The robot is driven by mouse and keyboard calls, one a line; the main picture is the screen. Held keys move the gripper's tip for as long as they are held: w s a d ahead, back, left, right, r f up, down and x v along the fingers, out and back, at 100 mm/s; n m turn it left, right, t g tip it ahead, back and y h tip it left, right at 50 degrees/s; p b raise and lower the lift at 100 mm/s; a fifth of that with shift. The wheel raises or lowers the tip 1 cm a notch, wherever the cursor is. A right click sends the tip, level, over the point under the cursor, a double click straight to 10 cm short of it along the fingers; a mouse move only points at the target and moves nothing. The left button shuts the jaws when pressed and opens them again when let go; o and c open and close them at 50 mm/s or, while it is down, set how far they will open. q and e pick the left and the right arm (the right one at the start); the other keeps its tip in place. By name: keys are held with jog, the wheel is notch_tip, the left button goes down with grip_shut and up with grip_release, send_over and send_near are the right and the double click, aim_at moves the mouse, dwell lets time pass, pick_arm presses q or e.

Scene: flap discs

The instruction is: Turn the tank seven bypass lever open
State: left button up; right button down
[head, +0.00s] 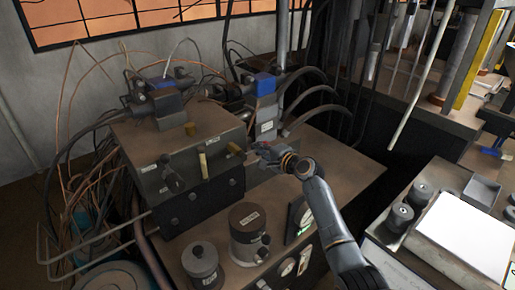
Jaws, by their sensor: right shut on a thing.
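A dark valve block (190,150) with a brown top stands on the bench. Its front carries a dark knob (173,178), an upright brass lever (203,165) and, near the right corner, another brass lever (235,149). My right gripper (256,153) is at that right corner, reaching in from the lower right. It is shut on a lever at the corner, and its fingers hide most of the contact. The small labels are too blurred to tell which lever is tank seven's. My left gripper is out of view.
Two dark cylinders (202,266) (249,234) and a gauge (300,217) stand in front on the bench. Blue-topped valves (263,101) with hoses rise behind the block. Loose copper wires crowd the left. A tray with weights (400,217) is at right. The bench top right of my gripper is clear.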

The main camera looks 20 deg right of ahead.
jog(key=shift+d+f, duration=0.15)
jog(key=c, duration=1.5)
grip_release()
jog(key=shift+s, duration=0.15)
jog(key=shift+d, duration=0.15)
jog(key=v, duration=1.2)
